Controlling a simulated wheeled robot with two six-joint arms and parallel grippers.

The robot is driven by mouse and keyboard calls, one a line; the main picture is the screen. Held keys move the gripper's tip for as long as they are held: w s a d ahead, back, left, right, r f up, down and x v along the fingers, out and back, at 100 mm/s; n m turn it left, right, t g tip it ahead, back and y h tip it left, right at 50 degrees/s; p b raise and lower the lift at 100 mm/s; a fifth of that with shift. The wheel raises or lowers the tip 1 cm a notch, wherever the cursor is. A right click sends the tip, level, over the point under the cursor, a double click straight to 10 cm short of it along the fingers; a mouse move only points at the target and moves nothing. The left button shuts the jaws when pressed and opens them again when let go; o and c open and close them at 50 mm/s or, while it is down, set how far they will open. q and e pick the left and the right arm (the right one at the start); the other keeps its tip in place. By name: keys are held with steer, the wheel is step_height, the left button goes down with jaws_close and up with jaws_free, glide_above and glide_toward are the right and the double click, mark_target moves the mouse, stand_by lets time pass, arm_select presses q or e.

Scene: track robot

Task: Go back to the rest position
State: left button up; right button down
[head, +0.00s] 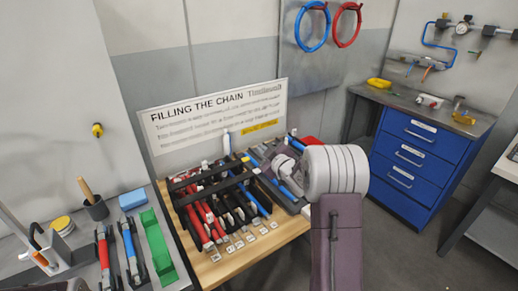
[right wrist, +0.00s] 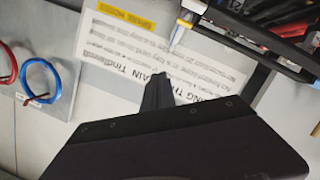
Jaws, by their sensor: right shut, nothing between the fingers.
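My right arm rises from the bottom of the head view, with a pale ribbed wrist in front of the right end of a wooden table (head: 290,232). In the right wrist view my right gripper (right wrist: 159,82) is shut and empty, its dark fingers in front of the white sign. In the head view the wrist hides most of this gripper. The sign (head: 165,140), headed "FILLING THE CHAIN", stands behind the table; it also shows in the right wrist view (right wrist: 100,45). My left gripper is not in view.
A rack of red, black and blue tools (head: 225,195) fills the table. A grey bench with a green tray (head: 157,248) and a blue block (head: 132,199) stands at left. A blue drawer cabinet (head: 415,165) stands at right. Blue (head: 300,40) and red hoses (head: 334,38) hang behind. Floor between is clear.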

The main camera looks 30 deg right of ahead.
steer(key=shift+a, duration=0.1)
steer(key=s+a+r+n+y+p, duration=0.1)
steer(key=a+r+p, duration=0.1)
steer(key=a+r, duration=0.3)
steer(key=s+a+r+y+p, duration=0.1)
steer(key=a+r+p, duration=0.15)
steer(key=a, duration=0.55)
steer(key=s+a+f+m+g+h, duration=0.1)
steer(key=s+f+m+g, duration=0.3)
steer(key=s, duration=1.1)
steer(key=s+a+f+m+g, duration=0.1)
steer(key=s+f+m+g, duration=0.3)
steer(key=s+f+g, duration=0.6)
steer(key=s+f, duration=0.4)
steer(key=s, duration=0.2)
steer(key=shift+a+m+g+h, duration=0.3)
steer(key=shift+a+h, duration=0.1)
